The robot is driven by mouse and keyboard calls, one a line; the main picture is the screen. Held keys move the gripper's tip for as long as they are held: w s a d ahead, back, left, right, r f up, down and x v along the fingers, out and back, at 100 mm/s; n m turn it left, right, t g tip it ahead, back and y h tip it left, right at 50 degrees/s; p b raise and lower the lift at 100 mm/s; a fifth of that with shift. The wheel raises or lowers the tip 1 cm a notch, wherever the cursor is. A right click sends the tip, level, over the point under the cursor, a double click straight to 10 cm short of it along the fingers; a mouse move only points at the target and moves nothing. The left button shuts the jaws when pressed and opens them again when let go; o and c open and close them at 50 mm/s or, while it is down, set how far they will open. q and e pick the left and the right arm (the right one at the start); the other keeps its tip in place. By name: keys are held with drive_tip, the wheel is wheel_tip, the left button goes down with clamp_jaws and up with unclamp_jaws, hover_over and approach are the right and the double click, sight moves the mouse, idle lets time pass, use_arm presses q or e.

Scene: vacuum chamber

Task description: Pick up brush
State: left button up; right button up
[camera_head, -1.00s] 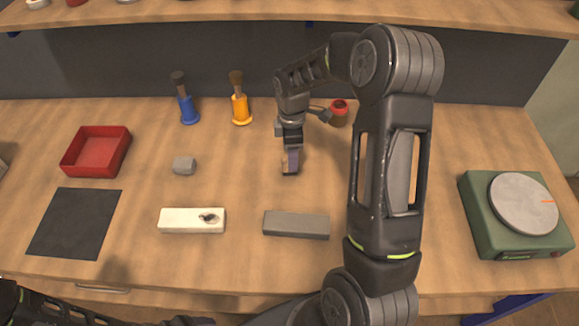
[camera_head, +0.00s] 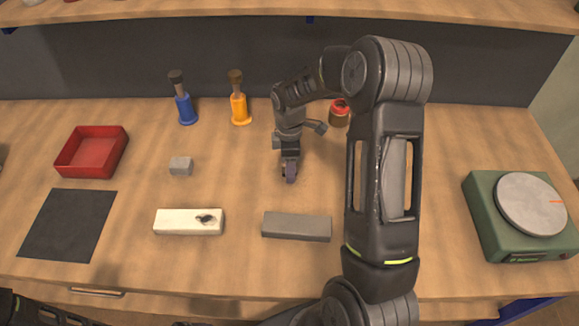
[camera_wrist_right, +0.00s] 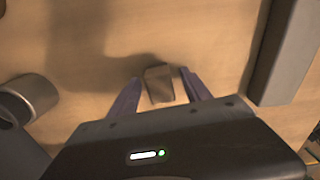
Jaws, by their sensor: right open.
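Two upright brush-like things with dark tops stand near the back: one blue (camera_head: 185,106), one orange (camera_head: 240,105). My right gripper (camera_head: 290,175) points down low over the table, right of and in front of the orange one. In the right wrist view its purple fingers (camera_wrist_right: 158,88) are open. A small grey-brown block-like thing (camera_wrist_right: 160,83) shows between the fingertips; I cannot tell whether they touch it or what it is. The gripper mostly hides that spot in the head view. My left gripper is not in view.
A dark grey bar (camera_head: 297,227) lies in front of the right gripper, with a white bar (camera_head: 190,222) left of it. A red-topped jar (camera_head: 339,112) stands behind. A red tray (camera_head: 92,152), black mat (camera_head: 67,225), grey block (camera_head: 181,166) and green scale (camera_head: 485,215) lie around.

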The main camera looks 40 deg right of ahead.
drive_tip(key=shift+c, duration=0.5)
clamp_jaws()
wheel_tip(320, 180, up, 10)
drive_tip(key=shift+r+b, duration=0.1)
drive_tip(key=shift+b, duration=0.7)
drive_tip(key=c, duration=0.5)
unclamp_jaws()
clamp_jaws()
